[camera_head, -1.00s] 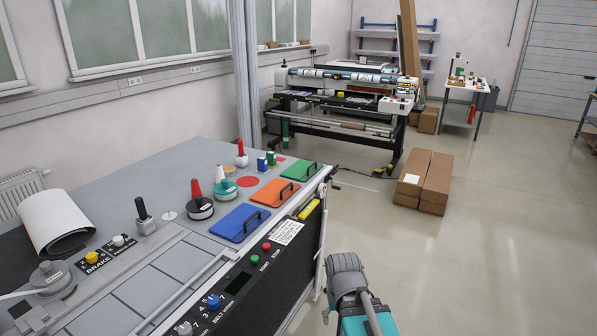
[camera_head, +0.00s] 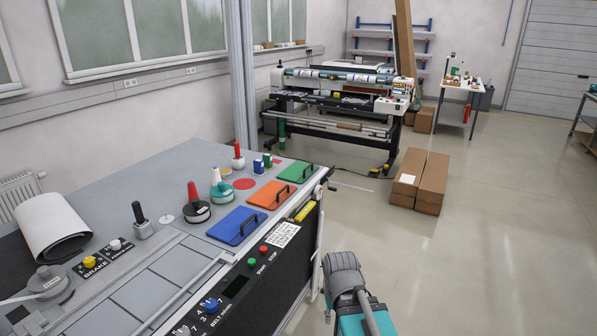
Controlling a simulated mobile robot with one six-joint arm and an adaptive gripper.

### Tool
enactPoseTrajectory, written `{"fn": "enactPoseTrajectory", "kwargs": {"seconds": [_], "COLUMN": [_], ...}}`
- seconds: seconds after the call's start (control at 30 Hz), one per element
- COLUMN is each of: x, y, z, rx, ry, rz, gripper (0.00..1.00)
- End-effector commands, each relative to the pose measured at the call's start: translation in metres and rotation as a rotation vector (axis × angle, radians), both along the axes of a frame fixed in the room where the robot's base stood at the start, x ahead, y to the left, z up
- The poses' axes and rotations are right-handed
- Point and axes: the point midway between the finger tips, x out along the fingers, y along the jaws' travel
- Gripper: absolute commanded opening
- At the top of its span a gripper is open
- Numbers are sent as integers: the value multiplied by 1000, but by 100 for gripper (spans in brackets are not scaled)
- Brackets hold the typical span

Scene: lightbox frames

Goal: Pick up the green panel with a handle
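The green panel (camera_head: 296,172) lies flat on the grey machine table (camera_head: 184,158), near its right edge. It has a dark handle on its right part. An orange panel (camera_head: 268,194) and a blue panel (camera_head: 232,226), each with a dark handle, lie in a row in front of it. Part of my own arm shows at the bottom right, beside the table and apart from the panels. My gripper is not in view.
Red-topped levers (camera_head: 193,197), a black lever (camera_head: 140,214) and small bottles stand left of the panels. A white roll (camera_head: 45,222) lies at the far left. Cardboard boxes (camera_head: 419,180) and a large printer (camera_head: 340,92) stand beyond.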

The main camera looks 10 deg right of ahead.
Motion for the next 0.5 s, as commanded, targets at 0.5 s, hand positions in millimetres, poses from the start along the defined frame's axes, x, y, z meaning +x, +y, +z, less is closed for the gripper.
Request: {"fn": "enactPoseTrajectory", "kwargs": {"seconds": [0.5], "x": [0], "y": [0], "z": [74], "rx": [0], "ry": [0], "rz": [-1], "gripper": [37]}}
